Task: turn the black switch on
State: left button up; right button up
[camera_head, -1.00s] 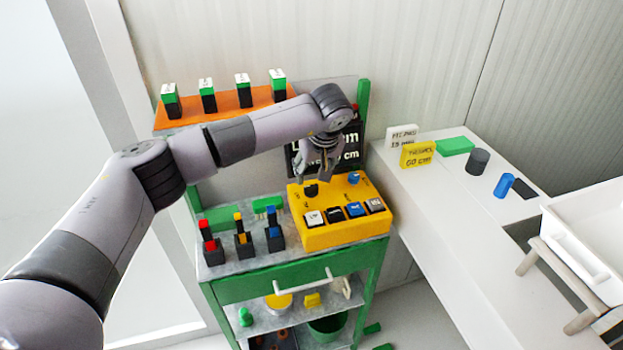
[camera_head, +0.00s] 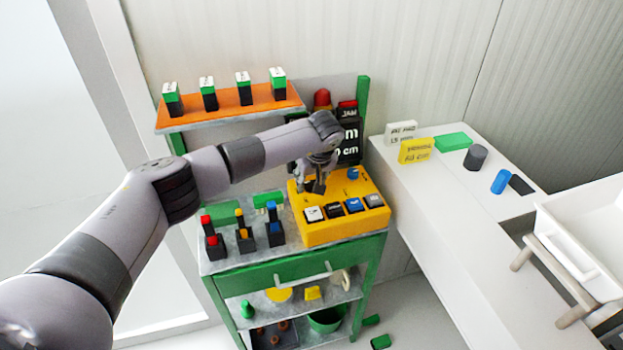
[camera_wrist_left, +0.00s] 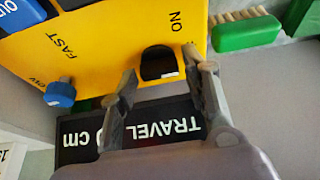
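The black switch (camera_wrist_left: 160,64) is a round knob on the top of the yellow control box (camera_head: 316,236), close to an "ON" label in the left wrist view. In that view my left gripper (camera_wrist_left: 160,76) is open, with one finger on each side of the knob. I cannot tell whether the fingers touch it. In the head view the left gripper (camera_head: 315,187) points down over the box's back left part and hides most of the knob. My right gripper is not in view.
A blue knob (camera_wrist_left: 60,94) sits by a "FAST" label on the same box. Several push buttons line its front. A black display (camera_wrist_left: 130,133) stands behind it. Red, yellow and blue levers (camera_head: 243,237) stand to the left. An orange shelf (camera_head: 235,112) is above.

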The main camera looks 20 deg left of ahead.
pick_arm(q)
jog(key=c, duration=0.8)
jog(key=shift+f+n+b, duration=0.1)
jog(key=shift+n+b, duration=0.3)
jog(key=shift+b, duration=0.3)
jog(key=n+b, duration=0.2)
jog(key=n+g+y+b, duration=0.1)
jog(key=n+b, duration=0.1)
jog(key=shift+w+d+f, duration=0.1)
jog(key=shift+w, duration=0.05)
jog(key=n+g+y+b, duration=0.1)
jog(key=n+g+b, duration=0.1)
jog(key=n+b, duration=0.2)
jog(key=shift+n, duration=0.6)
jog(key=n+g+b, duration=0.1)
jog(key=b, duration=0.2)
jog(key=shift+n, duration=0.3)
jog(key=shift+n+b, duration=0.3)
jog(key=shift+b, duration=0.35)
jog(key=o, duration=1.1)
jog(key=shift+r, duration=0.2)
